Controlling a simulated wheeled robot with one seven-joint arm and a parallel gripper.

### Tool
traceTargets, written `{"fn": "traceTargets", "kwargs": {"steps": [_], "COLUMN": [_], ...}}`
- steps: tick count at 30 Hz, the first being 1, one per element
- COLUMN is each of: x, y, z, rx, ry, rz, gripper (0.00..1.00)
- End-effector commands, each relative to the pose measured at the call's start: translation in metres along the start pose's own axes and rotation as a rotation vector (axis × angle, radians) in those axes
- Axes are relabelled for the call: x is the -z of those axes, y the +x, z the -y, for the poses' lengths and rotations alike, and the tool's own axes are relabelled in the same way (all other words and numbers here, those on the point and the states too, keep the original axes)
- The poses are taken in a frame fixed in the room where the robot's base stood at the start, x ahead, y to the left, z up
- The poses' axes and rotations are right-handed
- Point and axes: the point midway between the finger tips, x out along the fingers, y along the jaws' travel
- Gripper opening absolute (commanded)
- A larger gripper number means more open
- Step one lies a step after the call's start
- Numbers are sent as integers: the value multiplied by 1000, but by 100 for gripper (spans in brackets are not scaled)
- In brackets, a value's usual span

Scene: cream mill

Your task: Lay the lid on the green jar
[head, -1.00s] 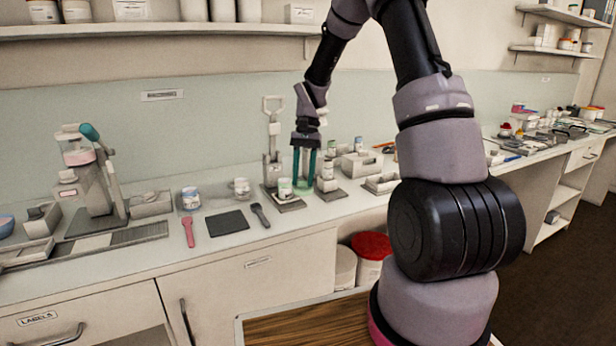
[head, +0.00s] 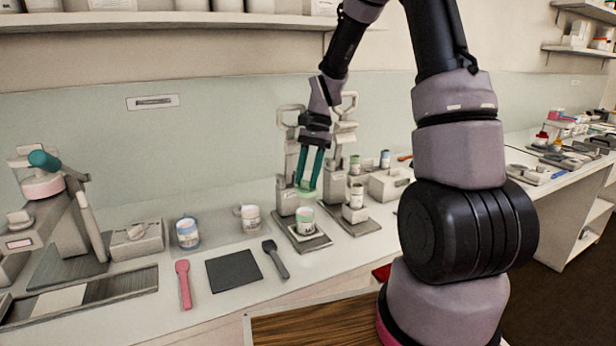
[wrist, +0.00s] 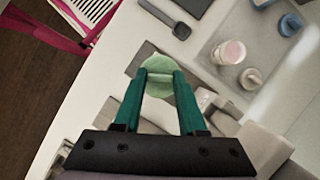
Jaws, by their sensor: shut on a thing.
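My gripper (head: 309,187) is shut on the pale green lid (head: 305,191), which also shows between the teal fingertips in the wrist view (wrist: 157,62). In the head view the lid hangs over the green jar (head: 305,221), with its lower edge a little above the jar's rim.
A second press (head: 347,135) with a white jar (head: 356,196) stands close on the right. A grey spatula (head: 275,259), a dark mat (head: 234,271) and a pink spatula (head: 184,284) lie to the left. The counter's front strip is clear.

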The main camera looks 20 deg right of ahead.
Motion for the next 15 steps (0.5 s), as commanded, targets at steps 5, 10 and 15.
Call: {"fn": "traceTargets", "kwargs": {"steps": [5,10,15], "x": [1,7,12], "y": [5,18,31], "z": [0,0,0], "rx": [1,0,0], "ry": [3,4,5], "rz": [0,2,2], "gripper": [0,0,0]}}
